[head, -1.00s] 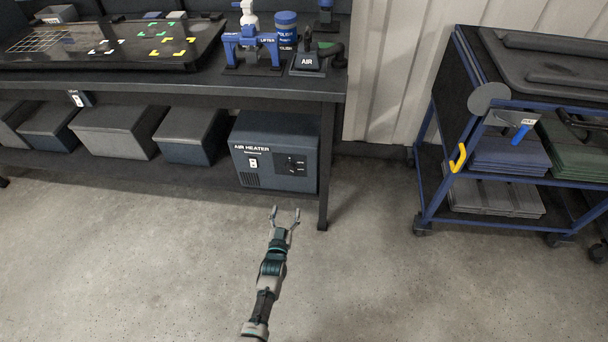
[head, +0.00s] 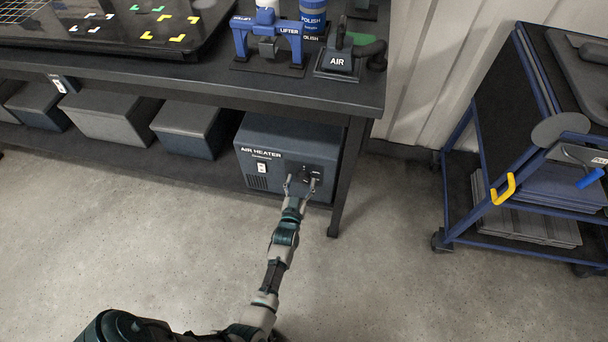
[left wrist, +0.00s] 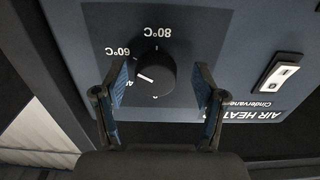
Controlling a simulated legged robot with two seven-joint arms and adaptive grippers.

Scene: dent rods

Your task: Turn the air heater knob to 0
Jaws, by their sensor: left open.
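The air heater (head: 285,150) is a dark blue-grey box on the shelf under the workbench. Its black round knob (left wrist: 155,73) shows in the left wrist view, upside down, with a white pointer line aimed to the left, between the 60°C mark and a partly hidden mark that starts with 4. The 80°C mark is above the knob and a 0 below it. My left gripper (head: 302,184) is open in front of the panel. In the left wrist view its fingers (left wrist: 161,95) stand either side of the knob, apart from it. My right gripper is not in view.
A white switch (left wrist: 278,76) is on the heater's panel beside the knob. The bench leg (head: 346,180) stands just right of the heater. Grey boxes (head: 110,120) line the shelf to the left. A blue cart (head: 450,190) stands at right. The floor in front is clear.

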